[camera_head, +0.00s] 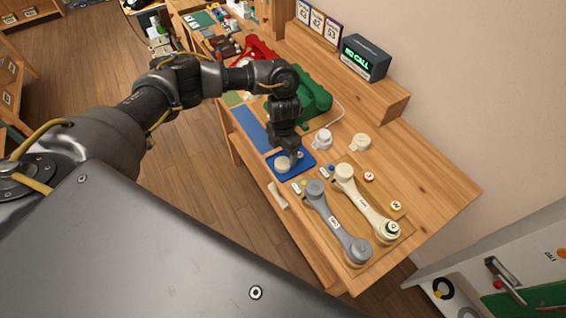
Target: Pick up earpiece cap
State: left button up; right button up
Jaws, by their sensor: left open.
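A round cream cap (282,164), which looks like the earpiece cap, lies on a small blue tray (305,167) on the wooden workbench. My left gripper (291,157) points down over the tray, right at the cap, with its jaws open. The arm and fingers hide part of the cap and tray, and I cannot tell whether a finger touches it. Two more pale caps, one white (322,139) and one cream (360,142), stand behind the tray. A grey handset (336,222) and a cream handset (367,203) lie to the right. My right gripper is not in view.
A green phone (312,95) and a red phone (259,50) stand farther back on the bench. A display reading "NO CALL" (363,58) sits on a raised shelf by the wall.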

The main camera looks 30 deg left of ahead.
aim_at(282, 163)
pick_arm(q)
jog(key=shift+s+a+f, duration=0.1)
jog(key=shift+a+f, duration=0.05)
jog(key=shift+f, duration=0.05)
jog(key=shift+s+f+p, duration=0.15)
jog(key=shift+f+p, duration=0.1)
jog(key=shift+p, duration=0.1)
notch_tip(282, 163, down, 4)
jog(key=shift+r+p, duration=0.15)
jog(key=shift+p, duration=0.55)
jog(key=shift+f, duration=0.45)
jog(key=c, duration=1)
jog(key=shift+o, duration=0.2)
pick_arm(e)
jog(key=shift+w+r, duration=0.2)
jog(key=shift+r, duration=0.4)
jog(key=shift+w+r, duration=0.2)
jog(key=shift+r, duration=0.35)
